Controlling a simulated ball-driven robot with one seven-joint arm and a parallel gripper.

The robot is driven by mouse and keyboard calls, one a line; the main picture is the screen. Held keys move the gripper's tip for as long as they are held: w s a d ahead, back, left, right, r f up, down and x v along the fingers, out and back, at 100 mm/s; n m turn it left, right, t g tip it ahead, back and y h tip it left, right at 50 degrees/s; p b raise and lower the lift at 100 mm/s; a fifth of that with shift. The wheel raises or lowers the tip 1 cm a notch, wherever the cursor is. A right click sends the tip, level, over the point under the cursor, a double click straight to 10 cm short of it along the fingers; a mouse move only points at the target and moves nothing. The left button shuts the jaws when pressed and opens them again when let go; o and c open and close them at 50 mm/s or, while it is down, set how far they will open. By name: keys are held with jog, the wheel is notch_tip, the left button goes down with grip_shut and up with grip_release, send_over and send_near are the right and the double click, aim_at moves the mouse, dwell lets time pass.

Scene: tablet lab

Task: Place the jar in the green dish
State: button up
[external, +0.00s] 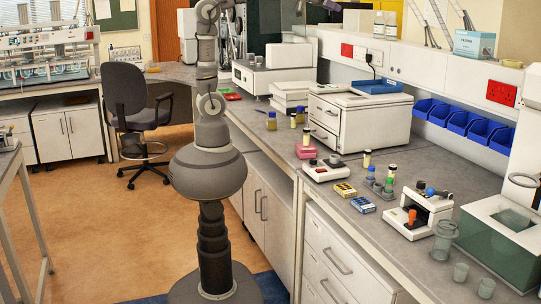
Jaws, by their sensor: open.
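Several small jar-like containers stand on the bench. One is amber with a dark cap (271,121), and a similar one (300,115) stands to its right. A pale one with a dark top (307,136) stands nearer. I cannot tell which is the task's jar. My arm rises out of the top of the picture, and my gripper is not clearly visible.
A white drawer cabinet (360,122) stands behind the jars. Small instruments (325,171), a pink box (306,152) and a tube rack (380,186) crowd the bench. Clear beakers (445,240) stand near the front edge. A chair (133,100) stands on the open floor at left.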

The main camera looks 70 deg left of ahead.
aim_at(392, 171)
jog(key=shift+o, duration=0.4)
jog(key=s+a+r+n+t+y, duration=0.1)
jog(key=s+a+r+t, duration=0.1)
jog(key=s+a+r, duration=0.3)
jog(key=s+r, duration=0.3)
jog(key=s, duration=0.1)
jog(key=shift+s+a, duration=0.25)
jog(key=shift+s, duration=0.15)
jog(key=shift+w, duration=0.15)
